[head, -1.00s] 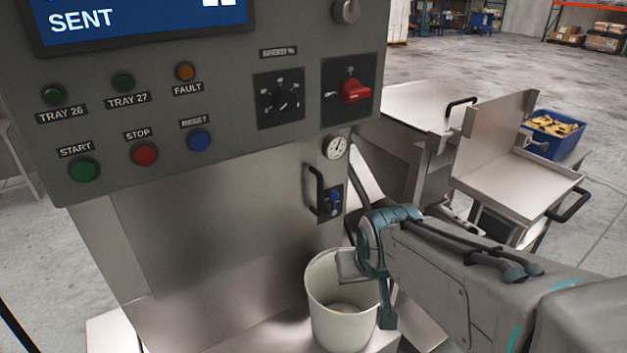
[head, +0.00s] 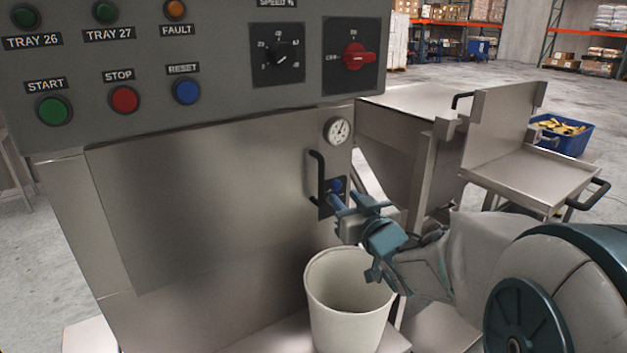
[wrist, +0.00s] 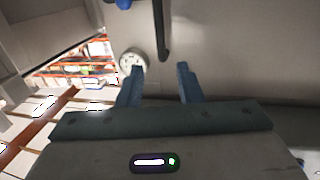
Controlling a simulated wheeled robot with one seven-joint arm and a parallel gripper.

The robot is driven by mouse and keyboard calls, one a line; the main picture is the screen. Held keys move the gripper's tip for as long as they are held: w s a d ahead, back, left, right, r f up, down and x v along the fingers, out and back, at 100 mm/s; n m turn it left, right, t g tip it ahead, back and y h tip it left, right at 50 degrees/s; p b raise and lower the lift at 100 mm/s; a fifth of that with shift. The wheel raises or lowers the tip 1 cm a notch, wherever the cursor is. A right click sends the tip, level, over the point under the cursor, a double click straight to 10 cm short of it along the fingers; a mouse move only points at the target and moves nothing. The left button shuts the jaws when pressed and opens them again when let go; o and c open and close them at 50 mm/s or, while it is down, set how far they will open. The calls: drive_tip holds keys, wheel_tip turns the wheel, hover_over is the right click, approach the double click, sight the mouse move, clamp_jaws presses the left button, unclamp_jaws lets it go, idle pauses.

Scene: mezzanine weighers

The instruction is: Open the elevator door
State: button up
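The elevator door is a plain steel panel (head: 200,205) on the front of the machine, and it looks shut.
A white bucket (head: 346,322) stands on a steel ledge below my gripper. A round gauge (head: 337,131) is above the handle. The control panel (head: 215,100) overhangs the door. Steel trays (head: 528,178) stand at the right, with a blue bin (head: 563,137) behind.

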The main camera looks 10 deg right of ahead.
sight(323, 174)
drive_tip(key=w+a, duration=0.1)
drive_tip(key=w, duration=0.8)
drive_tip(key=w+a, duration=0.1)
drive_tip(key=w, duration=0.3)
drive_tip(key=shift+w+a, duration=0.25)
drive_tip(key=shift+a, duration=0.1)
clamp_jaws()
